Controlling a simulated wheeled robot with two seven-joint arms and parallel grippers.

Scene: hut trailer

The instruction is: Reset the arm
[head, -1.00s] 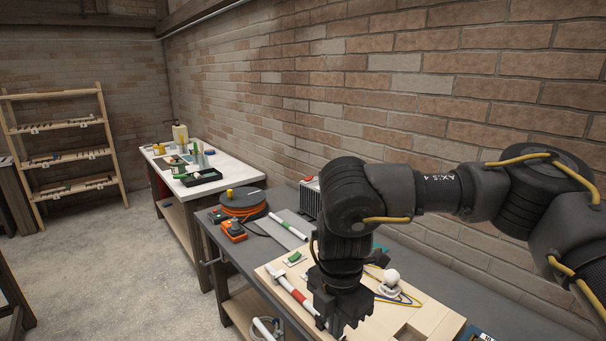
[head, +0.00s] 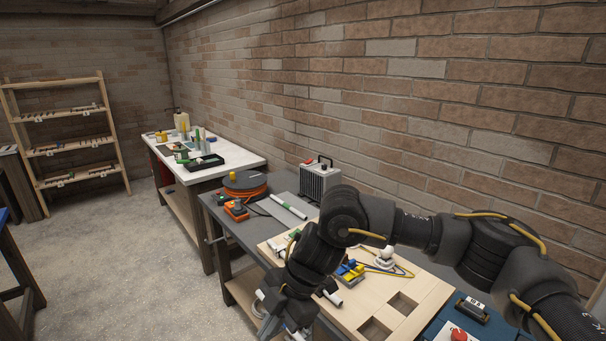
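My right arm comes in from the right of the head view. Its gripper (head: 283,322) points down at the bottom centre, in front of the workbench's front edge. Its fingertips run close to the bottom of the picture, and I cannot tell whether they are open or shut. A white tube end (head: 333,297) shows just right of the gripper at the wooden board (head: 405,283); the rest of the tube is hidden behind my wrist. My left gripper is not in view.
On the board are a blue and yellow part (head: 350,270), a white knob (head: 386,257) and square recesses. A grey heater (head: 318,180), an orange cable reel (head: 245,187) and an orange tool (head: 236,210) stand on the workbench farther back. Floor at the left is clear.

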